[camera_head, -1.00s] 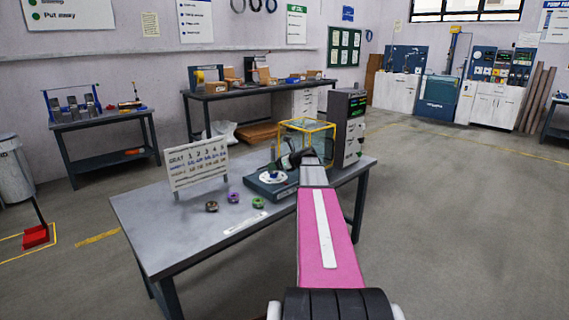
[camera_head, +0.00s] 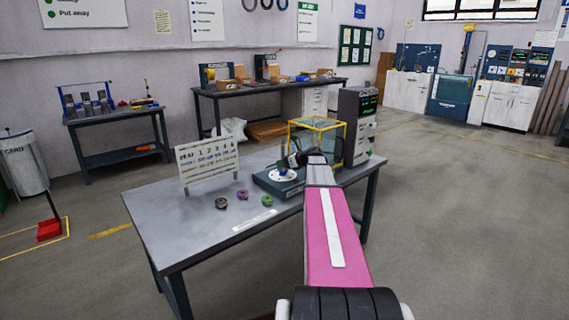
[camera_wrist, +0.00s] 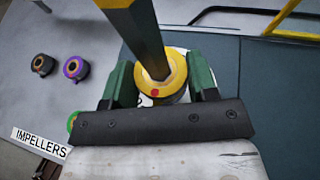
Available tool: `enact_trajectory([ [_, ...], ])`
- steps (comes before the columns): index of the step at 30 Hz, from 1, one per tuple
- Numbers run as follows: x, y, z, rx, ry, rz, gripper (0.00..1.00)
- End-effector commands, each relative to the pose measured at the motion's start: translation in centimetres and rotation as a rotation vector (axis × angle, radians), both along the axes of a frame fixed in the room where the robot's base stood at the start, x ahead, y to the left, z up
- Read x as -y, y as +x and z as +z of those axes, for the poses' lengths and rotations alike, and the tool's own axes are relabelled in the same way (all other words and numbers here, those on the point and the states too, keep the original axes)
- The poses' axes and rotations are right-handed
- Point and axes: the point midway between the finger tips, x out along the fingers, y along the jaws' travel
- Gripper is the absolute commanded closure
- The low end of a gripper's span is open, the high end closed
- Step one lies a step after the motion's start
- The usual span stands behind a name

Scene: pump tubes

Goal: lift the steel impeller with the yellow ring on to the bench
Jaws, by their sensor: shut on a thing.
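The yellow-ringed impeller (camera_wrist: 171,90) shows in the wrist view as a yellow ring with a red dot. My gripper (camera_wrist: 160,74) has its two green fingers shut on either side of it. A dark bar with a yellow edge (camera_wrist: 138,32) comes down from the top to the ring's middle; I cannot tell whether they are joined. In the head view my gripper (camera_head: 297,160) is low over the dark pump base (camera_head: 268,187) with its white disc (camera_head: 283,176); the impeller cannot be made out there. The grey bench (camera_head: 190,230) carries the pump base.
Brown (camera_head: 221,203), purple (camera_head: 243,194) and green (camera_head: 266,201) ringed impellers stand near the "IMPELLERS" label (camera_head: 254,220). A number board (camera_head: 207,162) is behind them. A yellow-framed clear box (camera_head: 320,122) and a dark cabinet (camera_head: 357,125) stand close behind my gripper. The bench's left front is clear.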

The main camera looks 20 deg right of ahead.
Motion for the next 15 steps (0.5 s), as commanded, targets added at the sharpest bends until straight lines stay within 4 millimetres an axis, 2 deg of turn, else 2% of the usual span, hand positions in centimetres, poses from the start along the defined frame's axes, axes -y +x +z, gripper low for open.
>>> enact_trajectory([
  [15,0.01,-0.01,0.45,0.001,0.001,0.0,0.81],
])
